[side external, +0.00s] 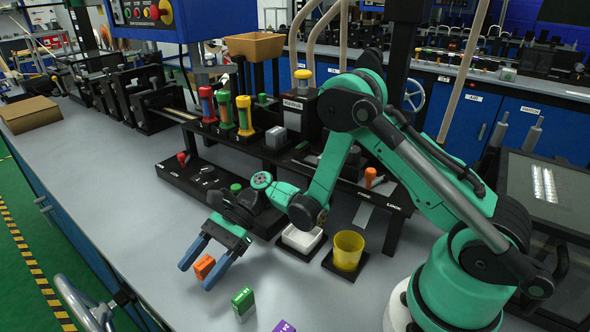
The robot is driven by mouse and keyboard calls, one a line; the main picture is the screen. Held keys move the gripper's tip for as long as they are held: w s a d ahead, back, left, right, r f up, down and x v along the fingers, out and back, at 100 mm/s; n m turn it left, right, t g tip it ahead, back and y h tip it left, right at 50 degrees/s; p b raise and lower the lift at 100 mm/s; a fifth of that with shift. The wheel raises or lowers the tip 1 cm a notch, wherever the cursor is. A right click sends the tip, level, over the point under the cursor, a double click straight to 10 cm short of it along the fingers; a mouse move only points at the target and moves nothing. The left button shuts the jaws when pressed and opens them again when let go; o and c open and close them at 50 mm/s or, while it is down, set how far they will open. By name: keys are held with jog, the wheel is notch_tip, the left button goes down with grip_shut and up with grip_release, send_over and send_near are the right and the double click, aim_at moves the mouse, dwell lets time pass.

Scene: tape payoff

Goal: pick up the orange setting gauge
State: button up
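The orange setting gauge (204,267) is a small orange block on the grey bench top, near the bench's left front. My gripper (199,276) has two blue fingers spread apart and pointing down to the left. The gauge shows between the fingertips, and the right finger partly hides it. I see a small gap on its left side; contact on its right side cannot be made out.
A green block (243,300) and a purple block (284,326) lie on the bench to the right. A yellow cup (348,250) and a white tray (301,238) stand farther right. A black fixture rack (180,178) lies behind.

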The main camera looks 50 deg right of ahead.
grip_shut()
jog(key=shift+r, duration=0.15)
